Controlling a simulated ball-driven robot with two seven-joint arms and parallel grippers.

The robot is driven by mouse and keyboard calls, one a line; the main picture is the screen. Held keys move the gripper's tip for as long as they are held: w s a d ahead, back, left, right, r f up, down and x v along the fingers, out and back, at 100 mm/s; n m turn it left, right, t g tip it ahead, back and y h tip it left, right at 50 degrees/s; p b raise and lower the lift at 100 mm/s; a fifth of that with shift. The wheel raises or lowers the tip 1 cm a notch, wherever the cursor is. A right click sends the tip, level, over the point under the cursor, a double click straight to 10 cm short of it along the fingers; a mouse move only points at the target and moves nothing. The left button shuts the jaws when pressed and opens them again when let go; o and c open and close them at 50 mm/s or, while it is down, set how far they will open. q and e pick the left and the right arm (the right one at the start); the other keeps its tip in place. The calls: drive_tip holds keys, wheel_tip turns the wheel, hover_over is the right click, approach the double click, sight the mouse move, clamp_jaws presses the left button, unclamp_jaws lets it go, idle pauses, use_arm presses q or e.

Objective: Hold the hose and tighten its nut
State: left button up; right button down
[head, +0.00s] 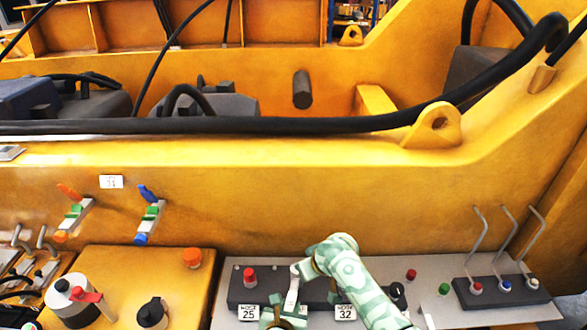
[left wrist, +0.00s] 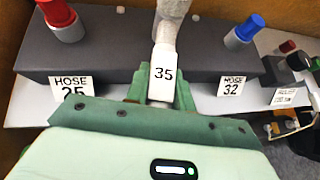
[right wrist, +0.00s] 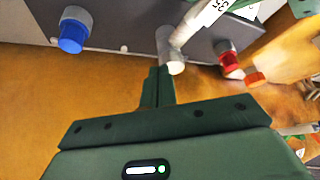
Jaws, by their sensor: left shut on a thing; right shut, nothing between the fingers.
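A white hose piece marked 35 (left wrist: 163,74) is between the green fingers of my left gripper (left wrist: 160,92), which is shut on it. A light grey cylindrical fitting (left wrist: 173,8) joins its far end. In the head view my left gripper (head: 285,314) is at the bottom edge, below the pale hose piece (head: 292,287). My right gripper (right wrist: 157,84) is shut and empty; its fingertips are close to the grey fitting (right wrist: 168,48), and I cannot tell whether they touch. The marked hose piece (right wrist: 214,12) also shows there. In the head view my right arm hides the right fingertips.
The dark block carries a red cap (left wrist: 60,16) by the "HOSE 25" label (left wrist: 73,88) and a blue cap (left wrist: 245,30) by the "HOSE 32" label (left wrist: 231,86). Bent levers (head: 503,240) stand at right. A yellow machine wall (head: 330,205) rises behind; a yellow box (head: 150,270) stands left.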

sight(295, 279)
drive_tip(key=shift+f, duration=1.35)
drive_tip(key=shift+w+a, duration=0.2)
drive_tip(key=shift+a, duration=0.1)
drive_tip(key=shift+s+a, duration=0.25)
drive_tip(key=shift+a, duration=0.05)
drive_tip(key=shift+s+a, duration=0.15)
drive_tip(key=shift+a, duration=0.05)
drive_tip(key=shift+s+a, duration=0.2)
drive_tip(key=shift+a, duration=0.35)
drive_tip(key=shift+r, duration=0.1)
drive_tip(key=shift+a, duration=0.1)
